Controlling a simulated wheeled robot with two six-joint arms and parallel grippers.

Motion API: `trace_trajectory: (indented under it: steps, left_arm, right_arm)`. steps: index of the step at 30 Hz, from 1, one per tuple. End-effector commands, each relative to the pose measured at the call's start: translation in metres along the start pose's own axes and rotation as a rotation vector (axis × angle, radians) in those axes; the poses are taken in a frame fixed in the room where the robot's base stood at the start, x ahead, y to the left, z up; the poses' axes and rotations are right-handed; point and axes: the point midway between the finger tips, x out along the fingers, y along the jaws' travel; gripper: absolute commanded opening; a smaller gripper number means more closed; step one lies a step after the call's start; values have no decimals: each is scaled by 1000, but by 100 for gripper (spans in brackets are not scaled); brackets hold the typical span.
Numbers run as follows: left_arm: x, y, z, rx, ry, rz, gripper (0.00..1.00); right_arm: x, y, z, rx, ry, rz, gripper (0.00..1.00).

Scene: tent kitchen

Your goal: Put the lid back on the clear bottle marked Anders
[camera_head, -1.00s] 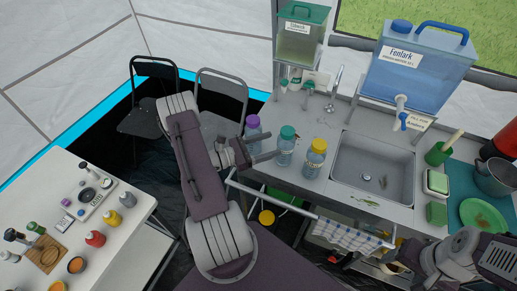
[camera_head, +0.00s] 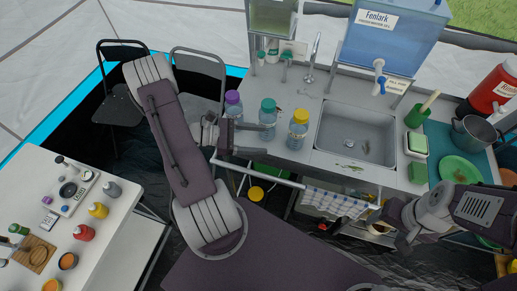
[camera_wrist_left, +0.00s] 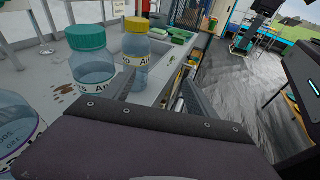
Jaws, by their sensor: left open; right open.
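Three clear bottles stand on the counter: one with a purple lid (camera_head: 233,105), one with a teal lid (camera_head: 268,119), and one with a yellow lid (camera_head: 298,131). In the left wrist view the teal-lidded bottle (camera_wrist_left: 93,72) and the yellow-lidded bottle (camera_wrist_left: 136,48) have labels, of which only the starts show, like "An". I cannot read the full name Anders. My left gripper (camera_head: 262,141) is open and empty, at the counter's front edge, pointing right beside the bottles. My right gripper (camera_head: 388,232) is open, low in front of the counter. I see no bottle clearly without a lid.
The sink (camera_head: 356,132) lies right of the bottles, with a blue Fenlark water container (camera_head: 392,40) behind it. A rail (camera_head: 265,178) runs along the counter front. A yellow round thing (camera_head: 255,193) sits below it. A white table (camera_head: 110,222) stands at the left.

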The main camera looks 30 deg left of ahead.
Motion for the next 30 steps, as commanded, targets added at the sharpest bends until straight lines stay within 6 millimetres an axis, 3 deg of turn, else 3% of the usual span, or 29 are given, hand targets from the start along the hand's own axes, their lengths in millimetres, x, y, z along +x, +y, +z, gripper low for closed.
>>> trace_trajectory:
  steps: [1,3,6,7,12,16,20,30]
  left_arm:
    - [21,-33,10,103,100,-203,67]
    - [32,-82,11,289,261,-493,67]
    - [22,-125,4,626,465,-846,67]
    - [17,-130,3,739,516,-933,67]
    - [7,-119,10,1358,691,-1241,67]
    - [16,-106,24,1667,723,-1314,67]
    - [21,-101,31,1785,727,-1330,67]
    - [21,-101,31,1788,728,-1330,67]
  right_arm:
    - [0,0,0,0,0,0,68]
    - [0,0,0,0,0,0,68]
    - [0,0,0,0,0,0,68]
    - [0,0,0,0,0,0,68]
    - [0,0,0,0,0,0,68]
    - [0,0,0,0,0,0,68]
    - [0,0,0,0,0,0,68]
    - [0,0,0,0,0,0,68]
